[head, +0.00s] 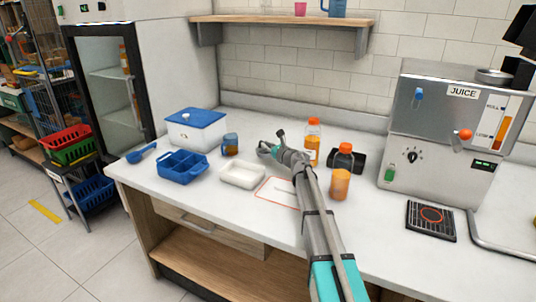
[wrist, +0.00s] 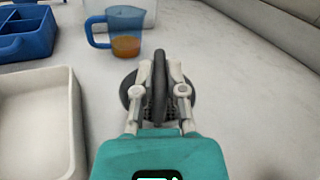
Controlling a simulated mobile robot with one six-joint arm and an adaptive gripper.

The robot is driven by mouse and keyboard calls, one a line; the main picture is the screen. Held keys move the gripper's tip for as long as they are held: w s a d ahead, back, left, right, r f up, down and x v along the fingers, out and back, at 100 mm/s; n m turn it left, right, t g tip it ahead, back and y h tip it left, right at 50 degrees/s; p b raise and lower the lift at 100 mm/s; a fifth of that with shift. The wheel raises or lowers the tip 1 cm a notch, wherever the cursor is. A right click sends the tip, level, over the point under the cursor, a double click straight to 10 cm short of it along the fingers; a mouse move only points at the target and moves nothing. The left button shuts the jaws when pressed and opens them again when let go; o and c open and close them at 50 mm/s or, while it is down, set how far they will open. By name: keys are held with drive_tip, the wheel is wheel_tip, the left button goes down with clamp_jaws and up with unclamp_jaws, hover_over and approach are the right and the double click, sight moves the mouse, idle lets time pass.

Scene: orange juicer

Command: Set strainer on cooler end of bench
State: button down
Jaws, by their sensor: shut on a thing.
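My gripper (wrist: 160,80) is shut on a dark grey, round-rimmed thing (wrist: 160,104), which looks like the strainer. Its rim stands edge-on between the fingers, with dark mesh-like parts behind them. In the head view my gripper (head: 276,150) is over the middle of the bench (head: 226,221), right of the blue cup; the strainer is small and partly hidden there. The white cooler with a blue lid (head: 197,130) stands toward the bench's left end. Whether the strainer touches the bench is unclear.
A blue divided caddy (head: 181,168), white tray (head: 243,174), blue cup (head: 230,145) with orange liquid and blue scoop (head: 142,152) lie left of my gripper. Orange bottles (head: 341,176) stand close right. The juicer (head: 445,135) is farther right. Bare bench shows near the front left edge.

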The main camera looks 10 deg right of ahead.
sight(267, 152)
drive_tip(key=shift+w+f+b, duration=0.5)
drive_tip(key=shift+f+b, duration=0.15)
drive_tip(key=shift+f, duration=0.05)
drive_tip(key=shift+s+f+b, duration=0.1)
drive_tip(key=shift+f+b, duration=1.25)
drive_tip(key=c, duration=0.7)
unclamp_jaws()
drive_tip(key=shift+v, duration=3.8)
